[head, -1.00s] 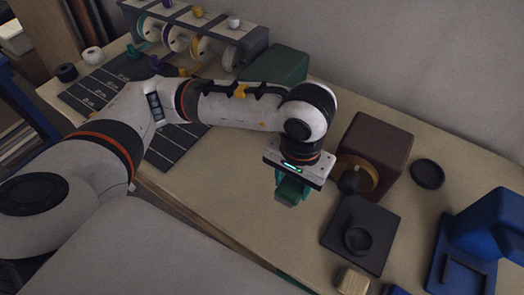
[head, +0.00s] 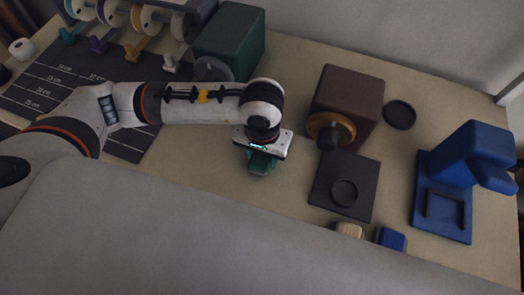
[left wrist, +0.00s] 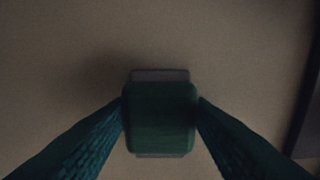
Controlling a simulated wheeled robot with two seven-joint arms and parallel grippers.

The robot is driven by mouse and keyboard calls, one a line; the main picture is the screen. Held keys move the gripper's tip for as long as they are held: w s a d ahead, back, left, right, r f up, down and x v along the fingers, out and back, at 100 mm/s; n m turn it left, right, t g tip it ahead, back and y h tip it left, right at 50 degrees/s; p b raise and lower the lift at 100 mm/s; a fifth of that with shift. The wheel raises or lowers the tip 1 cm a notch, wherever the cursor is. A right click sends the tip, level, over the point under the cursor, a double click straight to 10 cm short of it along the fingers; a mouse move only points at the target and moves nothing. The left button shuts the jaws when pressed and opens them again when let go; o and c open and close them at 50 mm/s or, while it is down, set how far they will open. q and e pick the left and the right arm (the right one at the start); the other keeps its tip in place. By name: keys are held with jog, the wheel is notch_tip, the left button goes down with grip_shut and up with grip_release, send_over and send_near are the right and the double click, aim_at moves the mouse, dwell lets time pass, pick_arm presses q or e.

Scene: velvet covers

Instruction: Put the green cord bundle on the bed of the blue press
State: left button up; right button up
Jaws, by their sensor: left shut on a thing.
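My left gripper (head: 262,164) is shut on the green cord bundle and holds it above the table, left of the dark plate. The bundle (left wrist: 160,118) shows in the left wrist view as a dark green block with grey ends, between the two teal fingers. In the head view the hand and fingers mostly hide it. The blue press (head: 475,150) stands at the right of the table, well apart from the gripper. Its flat bed (head: 428,215) has a raised frame outline and looks empty. My right gripper is not in view.
A brown box with a gold wheel (head: 350,90) and a dark plate with a ring (head: 360,206) stand between gripper and press. A black disc (head: 400,114), wooden block (head: 349,230) and blue block (head: 392,238) lie near. A green box (head: 232,42) stands behind my arm.

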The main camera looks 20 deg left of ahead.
pick_arm(q)
jog(key=shift+f+b, duration=0.25)
jog(key=shift+b, duration=0.1)
jog(key=o, duration=0.9)
jog(key=shift+r, duration=0.1)
jog(key=shift+o, duration=0.2)
